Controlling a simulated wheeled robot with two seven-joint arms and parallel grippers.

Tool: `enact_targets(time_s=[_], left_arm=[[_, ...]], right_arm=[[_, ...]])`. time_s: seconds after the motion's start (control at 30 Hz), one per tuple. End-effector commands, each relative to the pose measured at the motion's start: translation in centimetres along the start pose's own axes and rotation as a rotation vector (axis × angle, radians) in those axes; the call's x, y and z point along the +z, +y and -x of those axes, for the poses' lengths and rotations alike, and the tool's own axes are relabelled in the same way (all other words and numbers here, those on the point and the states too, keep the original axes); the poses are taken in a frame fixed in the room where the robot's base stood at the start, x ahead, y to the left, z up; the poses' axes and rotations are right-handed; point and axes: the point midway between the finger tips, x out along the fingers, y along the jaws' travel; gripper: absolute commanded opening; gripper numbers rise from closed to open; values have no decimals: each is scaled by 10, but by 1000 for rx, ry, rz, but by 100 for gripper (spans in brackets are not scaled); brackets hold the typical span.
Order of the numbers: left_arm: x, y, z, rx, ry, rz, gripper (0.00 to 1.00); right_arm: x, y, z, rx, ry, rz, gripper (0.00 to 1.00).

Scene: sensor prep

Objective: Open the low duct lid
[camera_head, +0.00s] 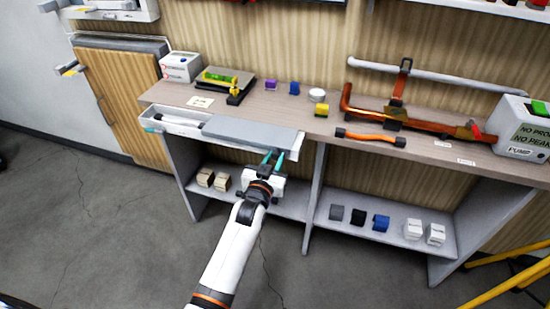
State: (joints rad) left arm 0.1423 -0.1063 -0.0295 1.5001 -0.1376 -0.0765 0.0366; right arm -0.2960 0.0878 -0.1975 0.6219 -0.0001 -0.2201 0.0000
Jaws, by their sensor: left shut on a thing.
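The low duct (155,127) is a long white trough along the front edge of the bench, at the left. Its flat grey lid (240,132) covers the middle and right part. The left end of the trough is uncovered and shows thin items inside. My left gripper (273,158) reaches up from below, with its teal fingertips at the front edge of the lid near its right end. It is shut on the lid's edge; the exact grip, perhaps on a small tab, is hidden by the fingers. My right gripper is not in view.
The bench top (345,153) holds several small blocks, a copper pipe assembly (420,122), an orange-handled tool (370,137) and a white pump box (522,128). A lower shelf (290,203) with small boxes lies below my gripper. Open floor (110,230) lies at the left front.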

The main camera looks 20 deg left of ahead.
Motion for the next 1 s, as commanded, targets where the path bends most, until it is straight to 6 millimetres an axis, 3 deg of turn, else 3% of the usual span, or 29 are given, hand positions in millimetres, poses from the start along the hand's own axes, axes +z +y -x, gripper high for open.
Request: enact_targets(time_s=[0.47,0.5,0.63,1.0], left_arm=[[1,0,0,0,-3,1,0],[1,0,0,0,-3,1,26],[1,0,0,0,-3,1,46],[0,0,6,0,-1,0,46]], right_arm=[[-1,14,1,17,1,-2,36],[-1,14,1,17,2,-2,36],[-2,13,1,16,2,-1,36],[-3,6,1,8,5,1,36]])
